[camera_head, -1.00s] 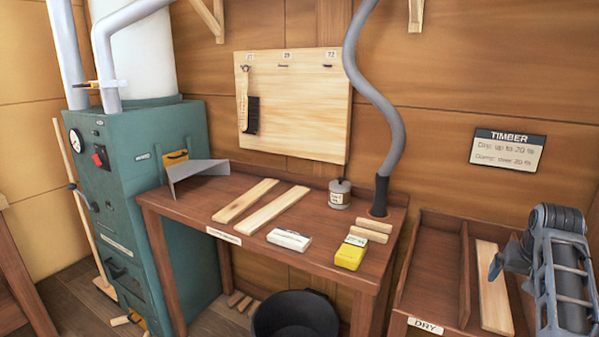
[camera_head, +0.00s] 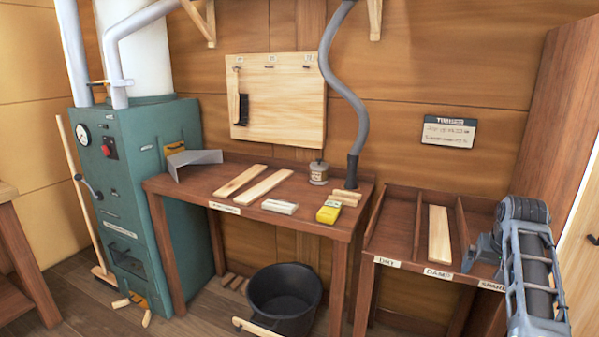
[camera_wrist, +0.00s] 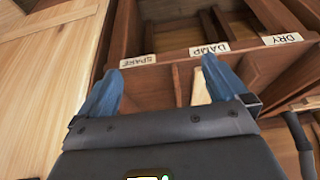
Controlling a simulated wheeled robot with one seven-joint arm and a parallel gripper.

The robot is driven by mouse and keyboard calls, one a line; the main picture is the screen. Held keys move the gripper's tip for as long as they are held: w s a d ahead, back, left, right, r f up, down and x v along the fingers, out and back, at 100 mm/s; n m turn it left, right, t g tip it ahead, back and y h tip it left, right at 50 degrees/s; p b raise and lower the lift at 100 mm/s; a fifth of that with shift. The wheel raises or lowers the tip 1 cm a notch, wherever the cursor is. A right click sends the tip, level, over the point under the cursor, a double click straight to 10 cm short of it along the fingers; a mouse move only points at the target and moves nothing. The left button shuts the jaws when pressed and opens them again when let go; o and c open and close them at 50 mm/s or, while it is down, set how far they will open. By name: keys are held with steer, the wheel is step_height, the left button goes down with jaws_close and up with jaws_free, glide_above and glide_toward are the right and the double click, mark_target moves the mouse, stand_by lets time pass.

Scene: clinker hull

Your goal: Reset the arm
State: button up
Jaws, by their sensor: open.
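My gripper (camera_wrist: 158,85) shows in the wrist view with its two blue fingers spread apart and nothing between them. It is in front of the sorting rack, whose labels read SPARE (camera_wrist: 138,61), DAMP (camera_wrist: 209,49) and DRY (camera_wrist: 282,39). A pale wooden strip (camera_head: 439,236) lies in the DAMP compartment of the rack (camera_head: 395,232).
The workbench (camera_head: 190,185) holds two wooden strips (camera_head: 265,187), a yellow meter (camera_head: 328,212), a white block (camera_head: 280,206) and a small tin (camera_head: 318,173). A black bucket (camera_head: 285,295) stands on the floor below. A green stove (camera_head: 130,200) is at left.

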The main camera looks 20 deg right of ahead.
steer(key=s+a+f+n+t+h, duration=0.1)
steer(key=s+a+f+n, duration=0.15)
steer(key=a+f, duration=0.4)
steer(key=s+a+f+n+t+h, duration=0.1)
steer(key=s+a+f, duration=0.2)
steer(key=a+f, duration=0.4)
steer(key=s+a+f+n+t, duration=0.1)
steer(key=s+a+t, duration=0.1)
steer(key=s+a, duration=0.35)
steer(key=s+a+n+t, duration=0.1)
steer(key=s+a+t, duration=0.1)
steer(key=a, duration=0.7)
steer(key=s+a+r+n+t+y, duration=0.3)
steer(key=s+a+r, duration=0.3)
steer(key=s+a, duration=0.5)
steer(key=s+a+r+t+y, duration=0.1)
steer(key=s+a+r, duration=0.2)
steer(key=s+r, duration=0.2)
steer(key=s+a+r+n+t+y, duration=0.1)
steer(key=s+a+r+t, duration=0.1)
steer(key=s+r, duration=0.3)
step_height(320, 180, up, 4)
steer(key=shift+s+a, duration=0.25)
steer(key=shift+a, duration=0.55)
